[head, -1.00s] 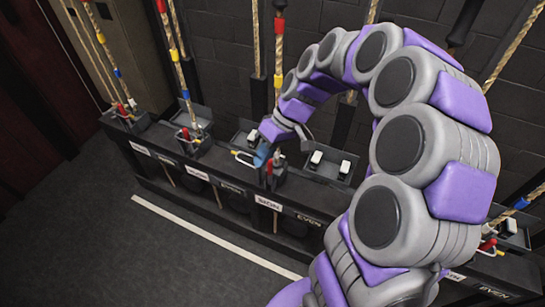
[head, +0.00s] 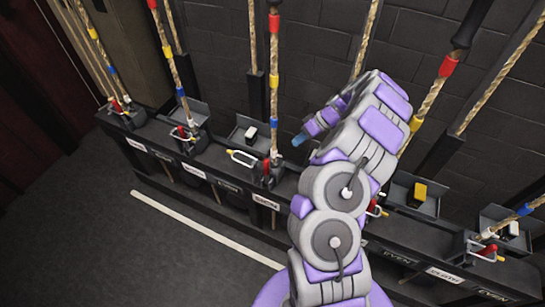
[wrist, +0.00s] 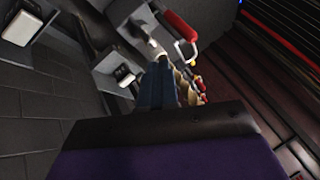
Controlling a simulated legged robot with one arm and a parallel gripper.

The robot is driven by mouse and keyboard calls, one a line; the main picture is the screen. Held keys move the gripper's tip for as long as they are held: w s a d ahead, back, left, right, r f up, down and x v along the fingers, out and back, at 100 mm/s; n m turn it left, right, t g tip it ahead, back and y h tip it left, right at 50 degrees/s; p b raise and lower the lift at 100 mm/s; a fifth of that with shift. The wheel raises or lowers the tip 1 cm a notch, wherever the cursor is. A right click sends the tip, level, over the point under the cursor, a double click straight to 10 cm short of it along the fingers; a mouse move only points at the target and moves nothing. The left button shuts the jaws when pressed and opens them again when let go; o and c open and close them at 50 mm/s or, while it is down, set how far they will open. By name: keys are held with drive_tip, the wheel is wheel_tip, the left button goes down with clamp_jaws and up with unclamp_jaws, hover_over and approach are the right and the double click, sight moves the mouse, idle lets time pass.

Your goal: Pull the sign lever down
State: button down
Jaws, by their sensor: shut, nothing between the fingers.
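A label that seems to read SIGN (head: 266,201) is on the front of the black rail in the head view. Above it is a rope lock with a small lever (head: 268,168) and a pale loop handle (head: 243,158) sticking out left. A rope (head: 274,95) rises from it. My gripper (head: 299,140) is shut and empty, its blue tip to the right of this rope and apart from it. In the wrist view my blue fingers (wrist: 158,88) point toward a red-handled lever (wrist: 180,25); I cannot tell which station it belongs to.
Other rope stations line the rail, such as one with a red lever (head: 183,132) to the left. Trays with a white block (head: 251,133) and a yellow block (head: 420,191) stand behind the rail. The dark floor (head: 110,235) in front is clear.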

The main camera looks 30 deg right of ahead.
drive_tip(key=shift+d+f, duration=0.45)
drive_tip(key=shift+f, duration=0.05)
drive_tip(key=shift+a, duration=0.1)
drive_tip(key=b, duration=0.2)
approach(267, 172)
drive_tip(key=w+f, duration=0.1)
drive_tip(key=w, duration=0.1)
drive_tip(key=w+f, duration=0.2)
drive_tip(key=shift+d+f, duration=0.15)
drive_tip(key=shift+d, duration=0.1)
drive_tip(key=shift+s+a, duration=0.2)
drive_tip(key=shift+a, duration=0.65)
drive_tip(key=shift+s+a, duration=0.1)
